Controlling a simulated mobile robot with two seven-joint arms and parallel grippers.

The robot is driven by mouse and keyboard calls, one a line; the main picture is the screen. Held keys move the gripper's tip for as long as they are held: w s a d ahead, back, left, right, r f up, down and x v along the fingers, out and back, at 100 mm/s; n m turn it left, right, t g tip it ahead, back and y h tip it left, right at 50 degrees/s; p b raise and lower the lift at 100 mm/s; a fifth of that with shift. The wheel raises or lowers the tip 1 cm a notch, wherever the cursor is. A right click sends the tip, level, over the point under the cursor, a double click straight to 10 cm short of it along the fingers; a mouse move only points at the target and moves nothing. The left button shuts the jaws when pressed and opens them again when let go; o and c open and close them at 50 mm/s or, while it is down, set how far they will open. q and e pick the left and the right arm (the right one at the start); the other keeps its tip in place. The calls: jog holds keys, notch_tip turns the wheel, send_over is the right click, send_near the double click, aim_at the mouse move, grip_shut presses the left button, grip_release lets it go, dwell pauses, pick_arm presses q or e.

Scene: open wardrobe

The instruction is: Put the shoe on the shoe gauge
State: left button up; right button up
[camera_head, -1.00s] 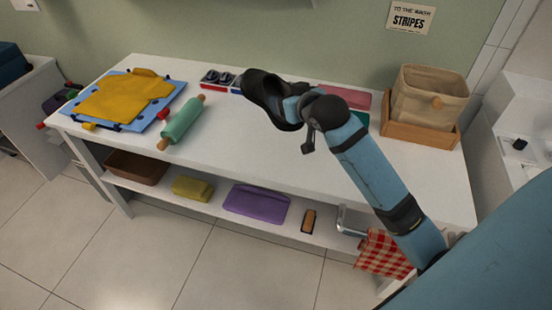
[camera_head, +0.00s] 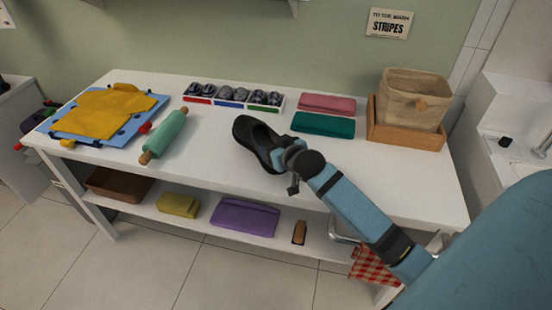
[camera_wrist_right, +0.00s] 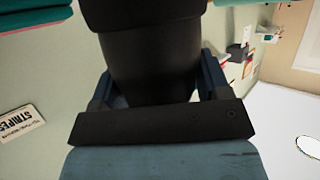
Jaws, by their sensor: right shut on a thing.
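The black shoe (camera_head: 252,135) is over the middle of the white table, its opening facing up. My right gripper (camera_head: 285,157) is shut on one end of it. I cannot tell whether its sole touches the table. In the right wrist view the dark shoe (camera_wrist_right: 152,60) fills the middle between the fingers of my right gripper (camera_wrist_right: 155,90). I cannot pick out a shoe gauge for certain in these views. My left gripper is not in view.
The table (camera_head: 215,165) has a tray (camera_head: 232,100) of dark rolled items at the back. Pink (camera_head: 327,104) and teal (camera_head: 323,124) folded cloths lie right of it, then a fabric bin (camera_head: 412,98) in a wooden tray. A rolling pin (camera_head: 165,136) and yellow garment (camera_head: 103,112) lie left.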

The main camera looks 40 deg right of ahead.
notch_tip(320, 180, down, 4)
jog(key=shift+r, duration=0.1)
jog(key=o, duration=1.1)
jog(key=shift+s, duration=0.15)
